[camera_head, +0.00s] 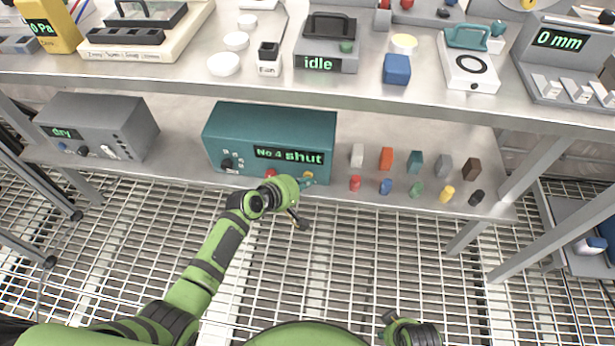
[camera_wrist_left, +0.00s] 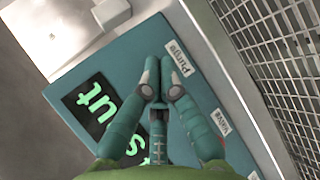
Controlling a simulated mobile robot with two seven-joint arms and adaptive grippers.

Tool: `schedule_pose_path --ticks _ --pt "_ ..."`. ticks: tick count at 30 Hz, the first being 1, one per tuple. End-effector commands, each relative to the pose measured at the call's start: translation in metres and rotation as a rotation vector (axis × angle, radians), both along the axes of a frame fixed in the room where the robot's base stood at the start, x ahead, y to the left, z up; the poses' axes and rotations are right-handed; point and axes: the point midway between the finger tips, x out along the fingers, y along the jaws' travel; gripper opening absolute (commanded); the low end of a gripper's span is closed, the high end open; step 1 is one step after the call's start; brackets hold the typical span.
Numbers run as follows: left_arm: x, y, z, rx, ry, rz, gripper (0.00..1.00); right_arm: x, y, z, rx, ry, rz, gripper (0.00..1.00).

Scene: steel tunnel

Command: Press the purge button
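The teal box (camera_head: 265,128) with a "No 4 shut" display stands on the lower shelf. A yellow button (camera_head: 308,174) shows near its right end and a red button (camera_head: 270,174) nearer the middle. In the left wrist view the "Purge" label (camera_wrist_left: 178,57) lies beside my fingertips and the "Valve" label (camera_wrist_left: 221,121) farther along. My left gripper (camera_wrist_left: 160,78) is shut and empty, its fingertips together over the box face beside "Purge". They hide the button there; I cannot tell whether they touch it.
A grey box with a "dry" display (camera_head: 97,128) stands left on the lower shelf (camera_head: 180,172). Several small coloured blocks and pegs stand right of the teal box. The upper shelf (camera_head: 450,105) overhangs, crowded with instruments. The grating (camera_head: 340,265) in front is clear.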

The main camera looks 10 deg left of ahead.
Motion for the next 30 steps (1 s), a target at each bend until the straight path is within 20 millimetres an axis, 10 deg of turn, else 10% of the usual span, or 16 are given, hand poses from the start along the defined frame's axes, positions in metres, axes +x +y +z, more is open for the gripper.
schedule_pose_path --ticks 30 --pt "-0.023 0.001 0.002 0.001 0.002 0.0 0.0 0.0 0.0 0.018 0.0 0.0 0.0 0.4"
